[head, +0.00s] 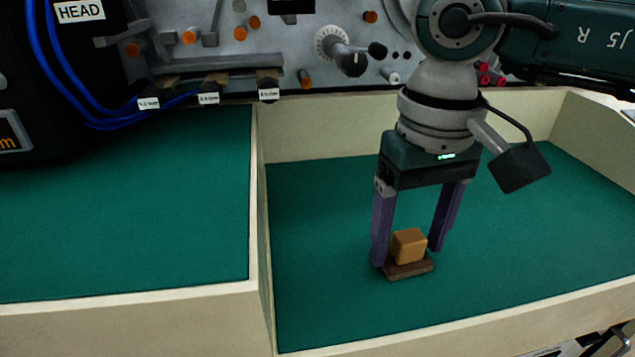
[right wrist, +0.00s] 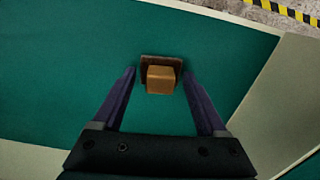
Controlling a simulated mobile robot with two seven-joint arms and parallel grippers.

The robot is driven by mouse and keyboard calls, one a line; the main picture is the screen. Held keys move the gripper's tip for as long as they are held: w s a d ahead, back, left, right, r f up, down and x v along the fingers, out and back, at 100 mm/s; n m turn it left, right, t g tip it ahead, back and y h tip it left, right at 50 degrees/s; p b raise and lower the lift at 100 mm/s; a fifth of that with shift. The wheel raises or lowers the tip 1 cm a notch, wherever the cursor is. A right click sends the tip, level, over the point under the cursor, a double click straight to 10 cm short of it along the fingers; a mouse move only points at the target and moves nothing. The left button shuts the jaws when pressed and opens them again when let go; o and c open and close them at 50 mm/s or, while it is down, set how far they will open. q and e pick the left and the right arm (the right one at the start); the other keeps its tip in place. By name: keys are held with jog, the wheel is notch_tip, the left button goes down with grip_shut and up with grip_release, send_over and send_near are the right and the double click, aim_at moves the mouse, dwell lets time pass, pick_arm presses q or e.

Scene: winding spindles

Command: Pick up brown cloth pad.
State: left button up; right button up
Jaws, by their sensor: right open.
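The brown cloth pad (head: 409,269) is a thin, dark brown piece lying flat on the green floor of the right-hand tray. An orange-brown block (head: 408,246) sits on top of it and hides its middle. In the right wrist view the pad (right wrist: 148,73) shows as a dark rim behind and beside the block (right wrist: 160,80). My right gripper (head: 408,257) points down with its two purple fingers apart, one on each side of the block and pad. It is open and holds nothing. Whether a finger touches the pad, I cannot tell. My left gripper is not in view.
The tray has pale walls (head: 259,200) around it. A second green surface (head: 130,220) with a pale edge lies to the left. A grey panel (head: 300,50) with knobs and levers stands behind. The green floor around the pad is clear.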

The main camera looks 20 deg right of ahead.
jog(key=shift+c, duration=0.2)
grip_shut()
dwell(0.4)
